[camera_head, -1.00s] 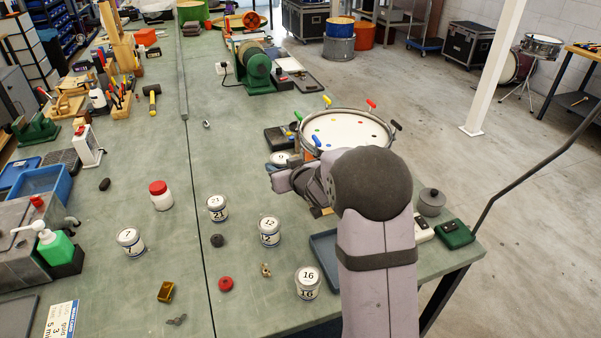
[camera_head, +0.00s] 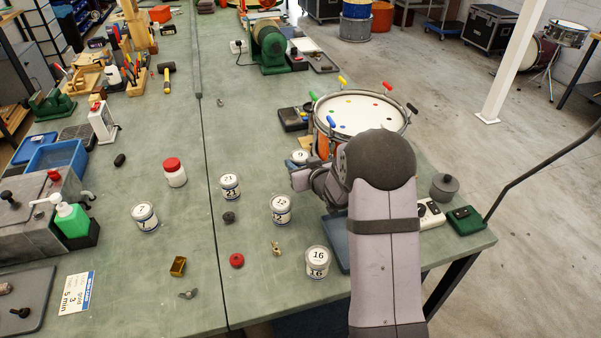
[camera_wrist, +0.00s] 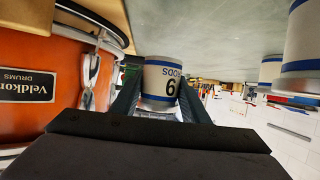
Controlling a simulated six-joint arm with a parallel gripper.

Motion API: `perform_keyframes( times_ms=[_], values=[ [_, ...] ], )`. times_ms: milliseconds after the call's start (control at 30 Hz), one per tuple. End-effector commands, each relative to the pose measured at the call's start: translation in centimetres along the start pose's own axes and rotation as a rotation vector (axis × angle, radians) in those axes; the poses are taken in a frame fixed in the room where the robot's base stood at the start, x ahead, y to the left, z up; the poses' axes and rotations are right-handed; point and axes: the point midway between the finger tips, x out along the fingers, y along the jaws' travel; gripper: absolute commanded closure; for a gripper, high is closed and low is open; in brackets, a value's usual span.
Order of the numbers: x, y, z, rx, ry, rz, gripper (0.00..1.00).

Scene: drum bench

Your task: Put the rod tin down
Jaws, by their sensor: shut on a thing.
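The rod tin (camera_head: 300,157) is a small white tin with blue bands and a single-digit number on its lid. It shows at the left of the drum in the head view, partly behind my gripper (camera_head: 303,178). In the wrist view the tin (camera_wrist: 160,82) stands between my two dark fingers (camera_wrist: 158,100), which are shut on it. Its label there is upside down and reads RODS. I cannot tell whether its base touches the bench.
The orange drum (camera_head: 360,112) with coloured clamps stands close beside the tin. Tins 21 (camera_head: 230,186), 12 (camera_head: 281,210), 16 (camera_head: 317,262) and 7 (camera_head: 145,217) stand on the green bench (camera_head: 185,270). A blue tray (camera_head: 334,235) lies partly behind my arm.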

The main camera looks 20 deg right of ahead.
Motion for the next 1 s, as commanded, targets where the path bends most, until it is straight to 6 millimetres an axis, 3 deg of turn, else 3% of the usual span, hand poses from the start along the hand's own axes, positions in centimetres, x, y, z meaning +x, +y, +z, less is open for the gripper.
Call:
perform_keyframes(
  times_ms=[300, 833, 867, 900, 1000],
  values=[
    [1.3, 0.0, 3.2, 0.002, -0.002, 0.000, 0.86],
    [1.7, 0.0, 4.1, 0.000, 0.001, 0.001, 0.86],
    [1.6, -0.1, 4.1, 0.000, -0.001, 0.000, 0.54],
    [1.6, -0.1, 4.0, 0.000, -0.001, 0.000, 0.44],
    [1.6, -0.1, 4.0, 0.000, -0.002, 0.000, 0.40]
  ],
)
